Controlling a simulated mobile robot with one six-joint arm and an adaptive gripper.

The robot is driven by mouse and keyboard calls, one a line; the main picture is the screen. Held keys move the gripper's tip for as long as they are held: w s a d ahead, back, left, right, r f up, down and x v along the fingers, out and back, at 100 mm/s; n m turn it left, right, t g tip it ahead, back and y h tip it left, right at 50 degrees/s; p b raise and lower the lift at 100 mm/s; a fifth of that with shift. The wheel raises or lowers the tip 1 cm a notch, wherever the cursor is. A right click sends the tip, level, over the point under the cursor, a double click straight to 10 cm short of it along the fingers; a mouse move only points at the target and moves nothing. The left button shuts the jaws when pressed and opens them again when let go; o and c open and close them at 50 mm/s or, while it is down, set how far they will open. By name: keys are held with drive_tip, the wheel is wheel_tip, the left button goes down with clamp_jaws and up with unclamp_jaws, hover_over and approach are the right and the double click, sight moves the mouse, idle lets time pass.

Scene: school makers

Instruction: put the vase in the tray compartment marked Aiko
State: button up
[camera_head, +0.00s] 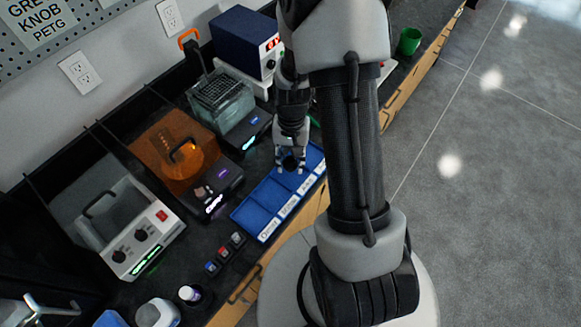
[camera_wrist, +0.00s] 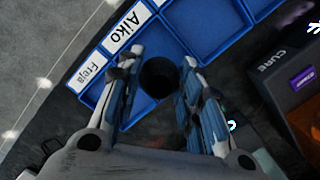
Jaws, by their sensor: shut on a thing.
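The blue tray (camera_head: 262,217) lies along the front edge of the black bench, with white name labels on its near rim. In the wrist view, the label Aiko (camera_wrist: 124,27) sits between Freja (camera_wrist: 90,72) and another label cut off at the top. My gripper (camera_head: 290,161) is above the far part of the tray. Its fingers are shut on a small dark vase (camera_wrist: 158,77), whose round black opening faces the wrist camera. In the wrist view, the vase overlaps the blue compartment behind the Aiko label. Its height above the tray floor, and whether it touches, I cannot tell.
A dark machine marked CURE (camera_wrist: 272,62) stands close behind the tray. An orange-covered machine (camera_head: 175,150) and a white-framed one (camera_head: 128,225) stand further left. Small coloured blocks (camera_head: 223,252) lie left of the tray. A green cup (camera_head: 410,41) stands at the far end.

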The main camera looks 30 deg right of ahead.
sight(291, 167)
drive_tip(key=shift+f+b, duration=0.5)
drive_tip(key=shift+f, duration=1.2)
drive_tip(key=shift+f, duration=0.2)
drive_tip(key=o, duration=0.4)
drive_tip(key=shift+r, duration=0.1)
